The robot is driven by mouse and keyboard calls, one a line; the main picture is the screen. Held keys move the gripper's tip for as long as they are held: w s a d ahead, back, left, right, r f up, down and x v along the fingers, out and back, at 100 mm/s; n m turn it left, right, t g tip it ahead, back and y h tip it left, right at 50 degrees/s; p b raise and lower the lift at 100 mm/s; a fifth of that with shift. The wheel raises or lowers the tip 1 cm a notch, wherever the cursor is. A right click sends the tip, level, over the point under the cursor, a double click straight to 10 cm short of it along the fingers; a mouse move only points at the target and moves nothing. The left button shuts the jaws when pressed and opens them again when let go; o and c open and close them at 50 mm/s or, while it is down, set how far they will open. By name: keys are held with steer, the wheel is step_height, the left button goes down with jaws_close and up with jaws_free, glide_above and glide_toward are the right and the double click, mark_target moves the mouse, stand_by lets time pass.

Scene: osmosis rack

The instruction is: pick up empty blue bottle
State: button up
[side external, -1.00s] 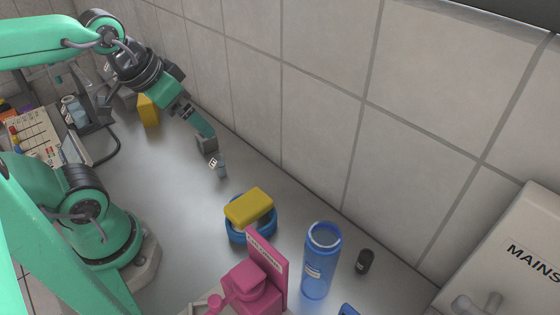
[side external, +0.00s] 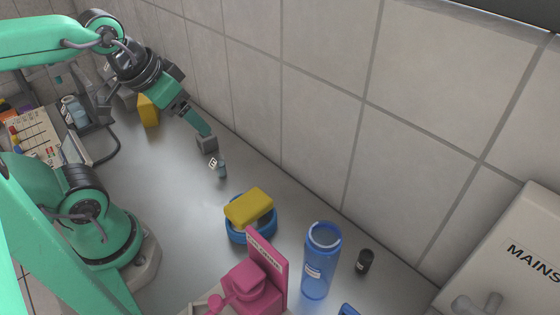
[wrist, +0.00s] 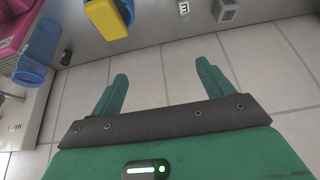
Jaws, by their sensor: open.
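A tall translucent blue bottle (side external: 320,262) with an open top and a small white label stands upright near the wall in the side view. It also shows at the left of the wrist view (wrist: 38,50). My gripper (side external: 203,127) is open and empty, by a grey block and well away from the tall bottle. In the wrist view its two green fingers (wrist: 161,72) are spread, with only tiled wall between them.
A yellow sponge (side external: 248,206) lies on a blue round dish (side external: 251,234). A pink stand (side external: 268,265) and a small dark bottle (side external: 364,261) flank the tall bottle. The grey block (side external: 207,145) sits near the tiled wall.

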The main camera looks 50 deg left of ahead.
steer(key=n+g, duration=0.6)
steer(key=n, duration=3)
glide_above(325, 242)
steer(key=s+d, duration=0.1)
steer(key=s, duration=0.1)
step_height(325, 242, down, 4)
steer(key=shift+d+f, duration=0.1)
steer(key=shift+f, duration=3.8)
steer(key=c, duration=1.3)
